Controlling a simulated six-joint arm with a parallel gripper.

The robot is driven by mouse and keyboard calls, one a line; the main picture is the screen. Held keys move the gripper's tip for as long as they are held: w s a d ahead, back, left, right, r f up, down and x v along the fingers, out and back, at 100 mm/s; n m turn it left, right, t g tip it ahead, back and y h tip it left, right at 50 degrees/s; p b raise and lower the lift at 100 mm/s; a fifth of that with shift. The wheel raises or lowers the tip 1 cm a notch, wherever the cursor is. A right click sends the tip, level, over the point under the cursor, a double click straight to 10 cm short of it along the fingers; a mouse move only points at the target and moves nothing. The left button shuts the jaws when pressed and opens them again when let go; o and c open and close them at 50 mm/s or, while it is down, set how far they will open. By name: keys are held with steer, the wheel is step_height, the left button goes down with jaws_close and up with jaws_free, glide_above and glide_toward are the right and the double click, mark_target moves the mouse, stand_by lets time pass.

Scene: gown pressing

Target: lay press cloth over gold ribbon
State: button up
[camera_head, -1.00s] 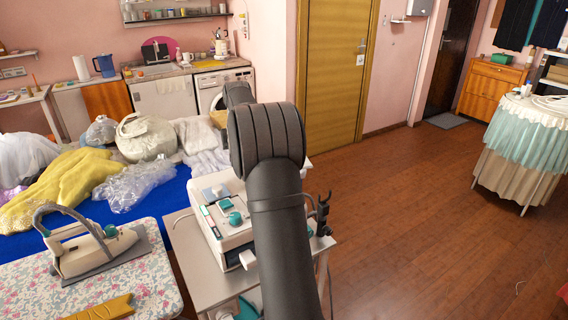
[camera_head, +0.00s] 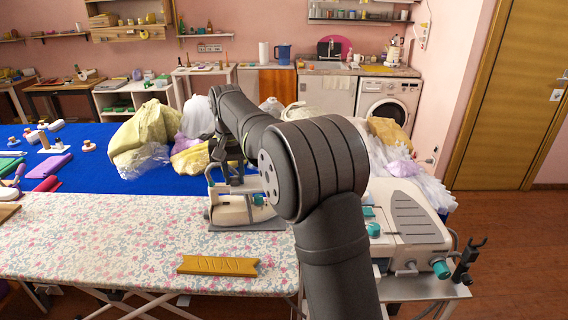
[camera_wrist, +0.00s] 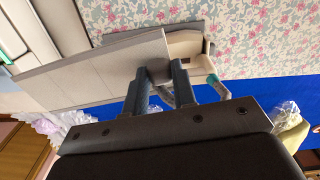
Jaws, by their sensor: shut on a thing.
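The gold ribbon (camera_head: 218,265), with raised lettering and notched ends, lies flat near the front edge of the floral ironing board (camera_head: 120,235). My gripper (camera_head: 226,168) is above and behind the iron, partly hidden by my arm in the head view. The ribbon is not visible in the wrist view.
The iron (camera_head: 232,210) rests on a grey mat at the board's back right, close below my gripper. The steam station (camera_head: 405,220) stands to the right. Bags and cloth lie on the blue surface (camera_head: 85,165) behind. The board's left and middle are clear.

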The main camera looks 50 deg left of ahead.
steer(key=s+f, duration=0.3)
steer(key=s, duration=0.3)
steer(key=s+f+m, duration=0.1)
steer(key=s+f, duration=0.2)
steer(key=s, duration=0.4)
steer(key=s+f+m, duration=0.1)
steer(key=s+f, duration=0.3)
steer(key=s, duration=0.2)
steer(key=shift+s+a+f, duration=0.1)
steer(key=shift+s+a, duration=0.05)
steer(key=shift+a, duration=0.05)
steer(key=shift+s+f, duration=0.15)
steer(key=shift+s, duration=0.05)
steer(key=shift+s+d, duration=0.1)
steer(key=shift+f, duration=2.15)
steer(key=shift+f, duration=0.2)
steer(key=o, duration=1)
steer(key=shift+o, duration=0.2)
